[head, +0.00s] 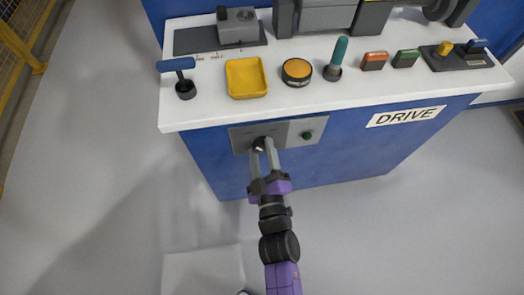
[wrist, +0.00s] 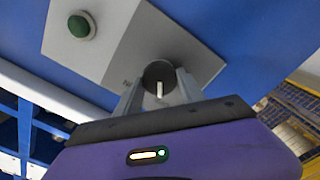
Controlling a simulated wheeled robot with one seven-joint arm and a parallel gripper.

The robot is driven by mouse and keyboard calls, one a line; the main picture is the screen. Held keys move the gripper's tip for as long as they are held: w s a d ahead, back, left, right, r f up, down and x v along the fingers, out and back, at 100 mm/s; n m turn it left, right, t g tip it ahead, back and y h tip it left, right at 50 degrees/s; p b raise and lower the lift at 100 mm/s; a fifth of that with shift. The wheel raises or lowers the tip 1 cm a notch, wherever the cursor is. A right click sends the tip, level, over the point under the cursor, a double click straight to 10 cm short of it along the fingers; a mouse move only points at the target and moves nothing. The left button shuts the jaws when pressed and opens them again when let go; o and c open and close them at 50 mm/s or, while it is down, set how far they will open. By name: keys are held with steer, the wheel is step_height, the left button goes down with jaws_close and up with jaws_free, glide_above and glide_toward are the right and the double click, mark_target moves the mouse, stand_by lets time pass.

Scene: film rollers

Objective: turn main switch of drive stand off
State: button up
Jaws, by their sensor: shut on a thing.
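The drive stand (head: 350,155) is a blue cabinet with a white top and a DRIVE label (head: 405,116). A grey switch panel (head: 290,133) is on its front. The main switch is a dark round knob (head: 259,143) on the panel; in the wrist view the knob (wrist: 159,76) shows a white pointer line. My gripper (head: 264,146) is shut on the knob, one finger at each side; in the wrist view the fingers (wrist: 158,94) flank it. Fine panel markings are too small to read, and the fingers hide part of the panel.
A green button (head: 307,135) is right of the knob. On the top stand a blue-handled lever (head: 177,72), a yellow tray (head: 246,78), an orange round button (head: 297,70), a teal-handled lever (head: 337,55) and rocker switches (head: 374,61).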

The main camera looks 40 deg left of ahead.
stand_by(0.5)
steer(key=o, duration=1.4)
steer(key=shift+c, duration=0.2)
steer(key=p+v, duration=0.2)
steer(key=v, duration=0.5)
steer(key=shift+s+d, duration=0.25)
steer(key=shift+s, duration=0.05)
